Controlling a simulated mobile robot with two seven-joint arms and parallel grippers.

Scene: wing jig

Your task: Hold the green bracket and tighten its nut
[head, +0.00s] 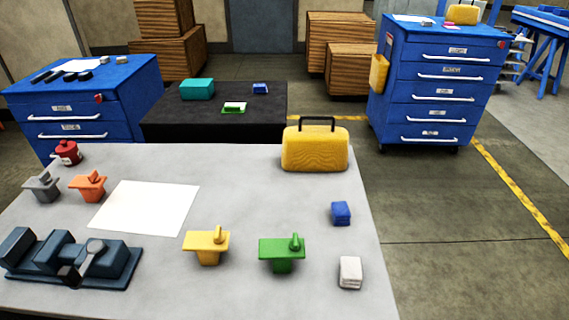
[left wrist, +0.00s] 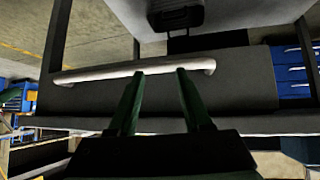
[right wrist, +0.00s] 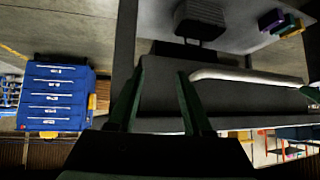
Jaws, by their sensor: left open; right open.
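The green bracket (head: 281,252) stands on the grey table at the front, right of the middle in the head view. A green upright piece (head: 296,242) sits on its top at the right end; I cannot tell whether it is the nut. My left gripper (left wrist: 159,72) is open and empty in the left wrist view, with a grey bar behind its fingers. My right gripper (right wrist: 163,73) is open and empty in the right wrist view. Neither gripper shows in the head view, and neither wrist view shows the green bracket.
A yellow bracket (head: 207,246) stands left of the green one. A blue block (head: 341,213) and a white block (head: 350,272) lie to its right. A yellow case (head: 315,149), a white sheet (head: 145,207), orange bracket (head: 89,187) and dark vise-like tool (head: 110,262) share the table (head: 240,185).

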